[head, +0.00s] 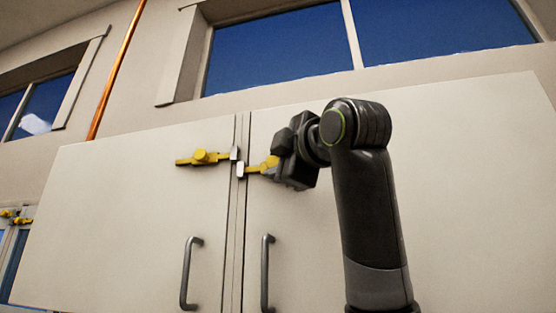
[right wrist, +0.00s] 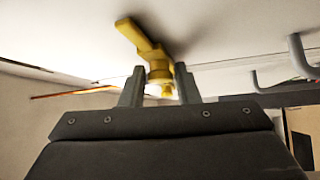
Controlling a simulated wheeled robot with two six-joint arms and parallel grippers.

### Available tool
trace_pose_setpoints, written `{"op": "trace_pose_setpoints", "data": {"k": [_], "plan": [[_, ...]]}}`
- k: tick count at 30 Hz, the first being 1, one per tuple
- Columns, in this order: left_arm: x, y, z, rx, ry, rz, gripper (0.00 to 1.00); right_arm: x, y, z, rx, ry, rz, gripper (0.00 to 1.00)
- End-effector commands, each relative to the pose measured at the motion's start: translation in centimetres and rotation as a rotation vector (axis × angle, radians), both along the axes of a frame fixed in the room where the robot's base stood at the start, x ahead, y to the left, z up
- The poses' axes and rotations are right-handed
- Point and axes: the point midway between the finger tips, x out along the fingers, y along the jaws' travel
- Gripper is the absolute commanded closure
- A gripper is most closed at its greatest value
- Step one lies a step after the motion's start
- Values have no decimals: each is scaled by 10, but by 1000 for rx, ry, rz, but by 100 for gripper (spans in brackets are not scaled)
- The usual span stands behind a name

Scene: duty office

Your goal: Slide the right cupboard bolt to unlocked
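Two yellow bolts are on the white cupboard doors, on either side of the centre seam. The right bolt (head: 256,169) runs from a grey catch (head: 240,170) at the seam to my right gripper (head: 277,163). In the right wrist view the two grey fingers (right wrist: 160,86) stand on either side of the yellow knob (right wrist: 159,70) of this bolt, with no clear gap, so they look shut on it. The gripper hides the bolt's right part in the head view. The left bolt (head: 200,157) reaches its own catch (head: 234,153). My left gripper is not in view.
A grey bar handle is on the left door (head: 188,273) and another on the right door (head: 266,273), both below the bolts. Windows (head: 280,50) are above the cupboard. An orange pipe (head: 113,70) runs up the wall at left.

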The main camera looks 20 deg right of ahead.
Motion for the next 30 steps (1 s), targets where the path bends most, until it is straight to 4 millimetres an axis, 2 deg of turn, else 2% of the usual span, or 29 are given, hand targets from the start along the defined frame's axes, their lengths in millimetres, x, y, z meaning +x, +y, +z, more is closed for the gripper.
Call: {"op": "trace_pose_setpoints", "data": {"k": [1,6,14,21,29,30], "plan": [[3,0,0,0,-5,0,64,0,0,0,0,0,0,78],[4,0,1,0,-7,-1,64,0,0,0,0,0,0,100],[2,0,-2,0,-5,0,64,-2,-4,0,1,-2,-1,100],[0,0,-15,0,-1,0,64,-22,-32,-1,1,-3,-3,100],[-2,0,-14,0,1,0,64,-22,-34,0,0,0,-3,100],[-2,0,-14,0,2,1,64,-22,-33,0,0,0,-3,74]]}}
